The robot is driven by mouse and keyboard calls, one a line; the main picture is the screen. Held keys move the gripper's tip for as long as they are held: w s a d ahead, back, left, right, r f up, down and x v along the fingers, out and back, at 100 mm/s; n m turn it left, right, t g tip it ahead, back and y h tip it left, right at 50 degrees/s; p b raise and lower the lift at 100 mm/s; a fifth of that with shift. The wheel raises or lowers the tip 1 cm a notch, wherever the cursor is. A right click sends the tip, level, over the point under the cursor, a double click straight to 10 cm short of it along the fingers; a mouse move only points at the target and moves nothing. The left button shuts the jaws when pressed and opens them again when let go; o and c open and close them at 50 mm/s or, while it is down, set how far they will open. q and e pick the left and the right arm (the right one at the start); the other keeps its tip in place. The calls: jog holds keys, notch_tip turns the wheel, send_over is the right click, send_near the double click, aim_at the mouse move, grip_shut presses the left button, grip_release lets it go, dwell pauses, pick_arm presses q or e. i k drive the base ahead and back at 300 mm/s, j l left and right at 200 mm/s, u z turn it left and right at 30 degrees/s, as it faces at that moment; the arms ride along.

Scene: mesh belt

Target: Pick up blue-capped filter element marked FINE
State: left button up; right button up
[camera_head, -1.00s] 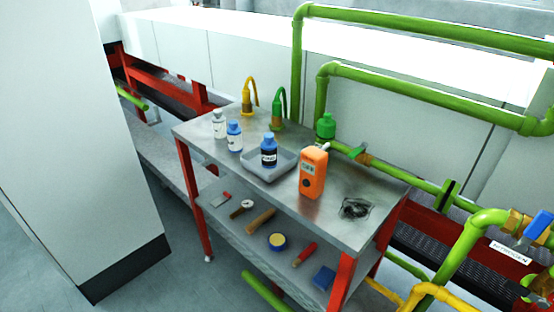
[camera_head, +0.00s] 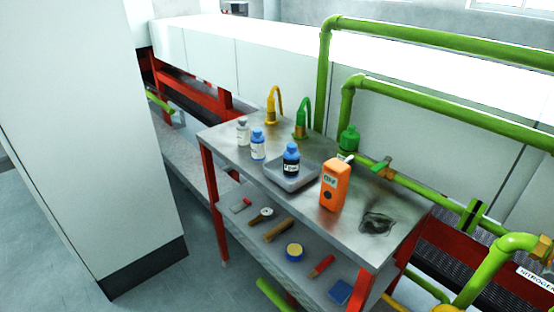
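Two blue-capped containers stand upright on the metal cart top. One has a dark body with a pale label (camera_head: 291,162) and stands in a shallow grey tray (camera_head: 279,183). The other has a pale body (camera_head: 258,148) and stands on the bare top left of the tray. The labels are too small to read, so I cannot tell which one is marked FINE. Neither of my grippers is in view.
A white bottle (camera_head: 242,132), an orange device (camera_head: 334,186) and a green-capped bottle (camera_head: 348,140) stand on the cart top (camera_head: 349,231). Tools lie on the lower shelf. A tall white cabinet (camera_head: 90,130) is at left; green pipes run behind.

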aim_at(257, 140)
jog(key=j+z, duration=0.15)
jog(key=z, duration=0.45)
jog(key=j+z, duration=0.3)
jog(key=j, duration=0.45)
jog(key=j+z, duration=0.25)
jog(key=j, duration=0.45)
jog(key=k+j+z, duration=0.1)
jog(key=j+z, duration=0.2)
jog(key=j, duration=0.45)
jog(key=k+j, duration=0.1)
jog(key=j, duration=0.75)
jog(key=k+j, duration=0.15)
jog(key=j, duration=0.25)
jog(key=k+j, duration=0.1)
jog(key=j, duration=0.35)
jog(key=z, duration=0.05)
